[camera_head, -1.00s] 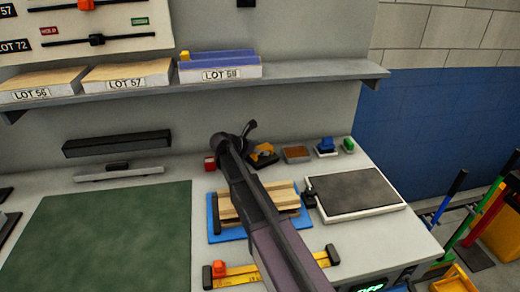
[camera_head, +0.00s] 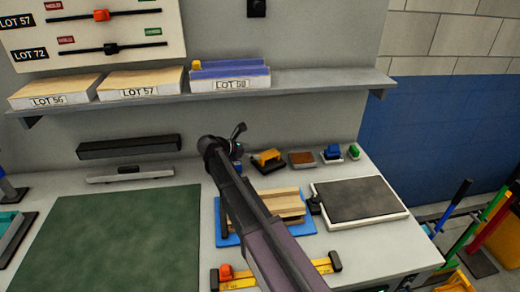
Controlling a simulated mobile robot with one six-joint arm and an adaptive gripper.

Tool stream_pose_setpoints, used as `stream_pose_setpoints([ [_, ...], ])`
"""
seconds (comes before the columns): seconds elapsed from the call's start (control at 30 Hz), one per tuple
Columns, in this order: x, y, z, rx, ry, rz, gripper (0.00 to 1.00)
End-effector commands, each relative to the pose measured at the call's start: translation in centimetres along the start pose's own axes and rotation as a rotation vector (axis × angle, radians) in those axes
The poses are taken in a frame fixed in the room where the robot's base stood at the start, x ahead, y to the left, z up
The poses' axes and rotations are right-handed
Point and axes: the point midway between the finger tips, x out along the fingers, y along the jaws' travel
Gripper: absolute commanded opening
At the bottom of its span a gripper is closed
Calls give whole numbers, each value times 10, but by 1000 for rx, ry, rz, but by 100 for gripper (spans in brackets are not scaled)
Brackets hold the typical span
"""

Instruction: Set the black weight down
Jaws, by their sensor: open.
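My arm reaches up from the bottom across the bench, and my gripper (camera_head: 236,142) is at its far end, a dark shape near the back of the bench. Its fingers are small and mostly hidden by my wrist; it is open, and I see nothing held in it. A small black knobbed object (camera_head: 315,205) stands at the left edge of a pale plate with a dark top (camera_head: 318,190). It may be the black weight, but I cannot tell for sure. My arm partly covers a blue tray (camera_head: 222,238) holding light wooden strips (camera_head: 288,205).
A green mat (camera_head: 110,240) lies bare at the left. A yellow-and-black tool (camera_head: 268,160), a brown block (camera_head: 301,159), and blue (camera_head: 332,152) and green (camera_head: 354,151) items line the back. A shelf (camera_head: 330,80) overhangs the bench.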

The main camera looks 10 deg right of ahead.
Motion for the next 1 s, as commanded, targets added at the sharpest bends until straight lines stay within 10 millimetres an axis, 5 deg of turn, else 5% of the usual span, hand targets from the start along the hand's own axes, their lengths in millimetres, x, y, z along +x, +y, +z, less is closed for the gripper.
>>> stream_pose_setpoints([
  [0.3,-35,0,1,1,0,1,97],
  [1.0,-38,0,0,0,0,0,97],
])
